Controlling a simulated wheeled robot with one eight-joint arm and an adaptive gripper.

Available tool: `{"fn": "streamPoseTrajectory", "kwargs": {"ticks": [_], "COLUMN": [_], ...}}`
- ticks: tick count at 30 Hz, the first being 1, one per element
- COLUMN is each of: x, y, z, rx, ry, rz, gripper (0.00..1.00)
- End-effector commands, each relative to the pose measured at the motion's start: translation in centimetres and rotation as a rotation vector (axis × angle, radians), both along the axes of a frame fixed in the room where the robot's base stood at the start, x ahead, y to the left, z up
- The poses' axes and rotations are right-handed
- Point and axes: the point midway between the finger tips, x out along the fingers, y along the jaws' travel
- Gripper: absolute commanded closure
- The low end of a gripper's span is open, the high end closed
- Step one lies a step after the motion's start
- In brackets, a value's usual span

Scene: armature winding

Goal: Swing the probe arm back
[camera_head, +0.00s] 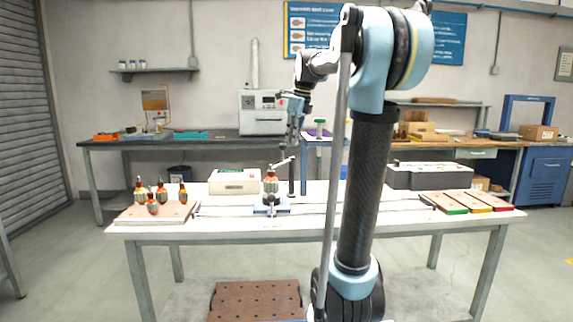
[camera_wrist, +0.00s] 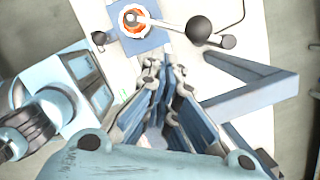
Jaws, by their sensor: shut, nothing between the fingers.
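The probe arm (camera_head: 283,163) is a pale bar on a dark upright post (camera_head: 291,178) on the white workbench. It reaches over an armature (camera_head: 271,184) that stands upright in a blue fixture (camera_head: 265,209). In the wrist view the bar (camera_wrist: 165,23) runs from above the armature's orange ring (camera_wrist: 133,27) to a black ball (camera_wrist: 199,28) on its right. My gripper (camera_head: 293,142) is above the post, pointing down; in the wrist view its fingertips (camera_wrist: 164,68) are shut and empty, below the bar in the picture. Contact with the bar cannot be made out.
A board with several armatures (camera_head: 125,216) lies at the left of the bench. A white instrument box (camera_head: 234,182) stands behind the fixture. A grey case (camera_head: 430,176) and colour-edged wooden trays (camera_head: 468,201) are at the right. Bare bench top shows left of the fixture.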

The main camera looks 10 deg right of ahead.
Motion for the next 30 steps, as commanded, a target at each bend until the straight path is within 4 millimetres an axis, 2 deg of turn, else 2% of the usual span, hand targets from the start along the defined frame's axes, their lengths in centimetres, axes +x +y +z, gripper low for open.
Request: {"fn": "streamPoseTrajectory", "kwargs": {"ticks": [6,10,24,30], "x": [0.0,0.1,1.1,1.2], "y": [0.0,0.2,1.5,1.8], "z": [-0.2,-1.1,-8.0,-9.5], "rx": [0.000,0.000,0.000,0.000], "ry": [0.000,0.000,-0.001,0.000], "rz": [0.002,0.002,0.003,0.002], "gripper": [1.00,1.00,1.00,1.00]}}
